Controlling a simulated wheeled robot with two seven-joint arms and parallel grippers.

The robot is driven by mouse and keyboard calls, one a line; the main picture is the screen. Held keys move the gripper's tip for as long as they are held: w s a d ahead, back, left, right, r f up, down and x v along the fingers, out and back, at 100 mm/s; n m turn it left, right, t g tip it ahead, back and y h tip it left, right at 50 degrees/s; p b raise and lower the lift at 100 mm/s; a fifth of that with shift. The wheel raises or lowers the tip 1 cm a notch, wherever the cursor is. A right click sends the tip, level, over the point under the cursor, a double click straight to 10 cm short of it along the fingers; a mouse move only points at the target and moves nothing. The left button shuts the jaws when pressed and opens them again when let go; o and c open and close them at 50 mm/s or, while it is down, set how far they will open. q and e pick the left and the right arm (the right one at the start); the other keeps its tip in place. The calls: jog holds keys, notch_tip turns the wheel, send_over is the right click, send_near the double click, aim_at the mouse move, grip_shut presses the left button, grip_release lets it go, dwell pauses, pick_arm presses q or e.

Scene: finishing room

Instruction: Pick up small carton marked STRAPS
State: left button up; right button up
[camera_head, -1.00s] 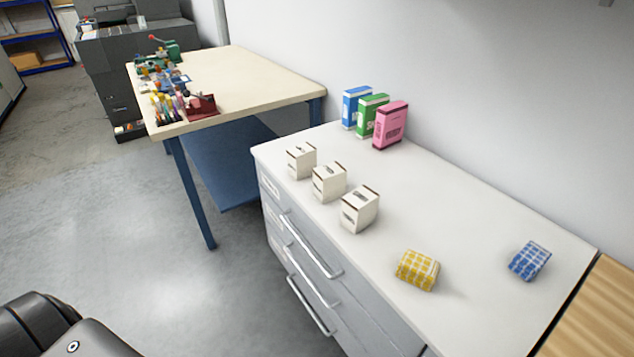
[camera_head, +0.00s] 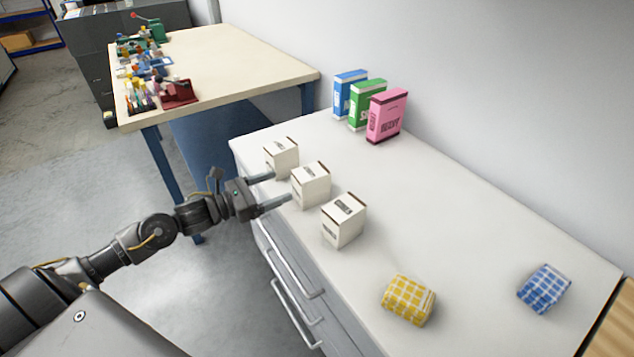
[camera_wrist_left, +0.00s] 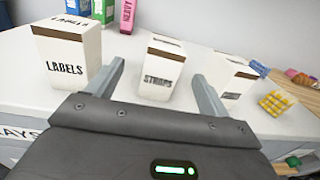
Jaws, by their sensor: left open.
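The small carton marked STRAPS (camera_wrist_left: 161,72) is a white box with brown edges, standing upright in the left wrist view. In the head view it is the middle one (camera_head: 311,187) of three white cartons on the white cabinet top. My left gripper (camera_head: 281,187) is open at the cabinet's front edge, its fingers pointing at this carton. In the left wrist view its fingers (camera_wrist_left: 160,88) are to either side of the carton's front, with nothing held. My right gripper is not in view.
A carton marked LABELS (camera_wrist_left: 70,58) stands left of STRAPS, another white carton (camera_head: 343,221) right. Blue, green and pink boxes (camera_head: 386,116) stand by the wall. Yellow (camera_head: 408,300) and blue (camera_head: 544,289) checked bundles lie to the right. A workbench (camera_head: 235,62) with tools stands behind left.

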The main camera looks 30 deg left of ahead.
aim_at(296, 179)
pick_arm(q)
jog(key=shift+w+d+r+m, duration=0.1)
jog(key=shift+d+r+m, duration=0.15)
jog(key=shift+r+m, duration=0.05)
jog(key=shift+w+d+r, duration=0.1)
jog(key=shift+w+d, duration=0.15)
jog(key=p+x, duration=0.1)
jog(key=x, duration=0.3)
jog(key=shift+w+d, duration=0.2)
jog(key=shift+w, duration=0.05)
jog(key=shift+w+d, duration=0.1)
jog(key=shift+w+d+p, duration=0.1)
jog(key=shift+p, duration=0.2)
jog(key=p+x, duration=0.1)
jog(key=x, duration=0.2)
jog(key=shift+w+d+p, duration=0.25)
jog(key=shift+p, duration=0.05)
jog(key=shift+w+d, duration=0.25)
jog(key=shift+w, duration=0.05)
jog(key=shift+w+d+f, duration=0.1)
jog(key=shift+w+f, duration=0.05)
jog(key=shift+f, duration=0.05)
jog(key=c, duration=1.2)
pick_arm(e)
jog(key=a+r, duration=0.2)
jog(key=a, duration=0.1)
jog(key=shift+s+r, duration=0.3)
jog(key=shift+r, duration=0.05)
